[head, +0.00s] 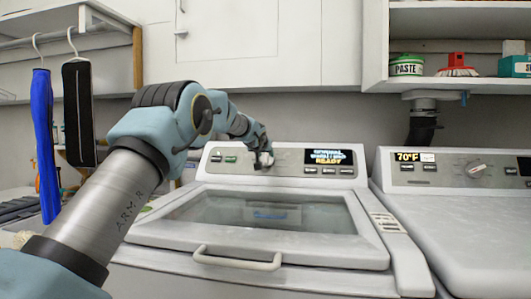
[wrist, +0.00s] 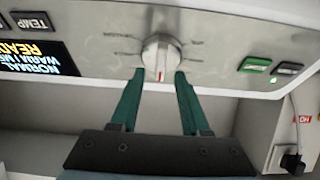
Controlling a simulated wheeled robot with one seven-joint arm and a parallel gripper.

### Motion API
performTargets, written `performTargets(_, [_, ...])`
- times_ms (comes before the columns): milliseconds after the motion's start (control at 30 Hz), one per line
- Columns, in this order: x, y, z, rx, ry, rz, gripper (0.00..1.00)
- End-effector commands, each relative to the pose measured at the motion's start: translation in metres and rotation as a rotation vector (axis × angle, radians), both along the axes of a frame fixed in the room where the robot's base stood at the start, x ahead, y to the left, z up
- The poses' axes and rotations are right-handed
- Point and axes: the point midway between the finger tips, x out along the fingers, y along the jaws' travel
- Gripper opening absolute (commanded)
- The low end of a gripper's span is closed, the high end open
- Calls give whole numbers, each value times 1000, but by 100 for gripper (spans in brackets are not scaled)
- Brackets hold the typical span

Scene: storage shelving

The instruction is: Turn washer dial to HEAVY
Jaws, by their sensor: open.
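The washer (head: 250,225) stands in front of me with its glass lid closed. Its dial (wrist: 161,52) is a round silver knob with a raised grip and a red mark, seen upside down in the wrist view. Labels around the dial are too small to read. The washer display (wrist: 35,57) shows NORMAL, a WARM line and READY. My gripper (wrist: 160,75) is open, with its two green fingers at the dial, one tip on either side. I cannot tell whether they touch it. In the head view, my gripper (head: 264,160) largely hides the dial.
A second machine (head: 465,215) with its own knob and 70°F display stands at the right. A shelf (head: 450,83) holding a PASTE tub hangs above it. Blue and black items hang at the left. Green and dark buttons (wrist: 254,66) sit beside the dial.

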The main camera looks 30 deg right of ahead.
Motion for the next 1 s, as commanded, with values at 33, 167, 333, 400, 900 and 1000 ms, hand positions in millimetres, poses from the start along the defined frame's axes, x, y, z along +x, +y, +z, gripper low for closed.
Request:
performTargets(33, [4,-4,-1,0,0,0,46])
performTargets(167, [9,-8,-5,0,0,0,46])
performTargets(333, [12,-10,-6,-1,-1,0,46])
performTargets(400, [12,-10,-6,-1,-1,0,46])
performTargets(900, [11,-10,-6,-1,1,0,6])
performTargets(1000, [11,-10,-6,-1,1,0,0])
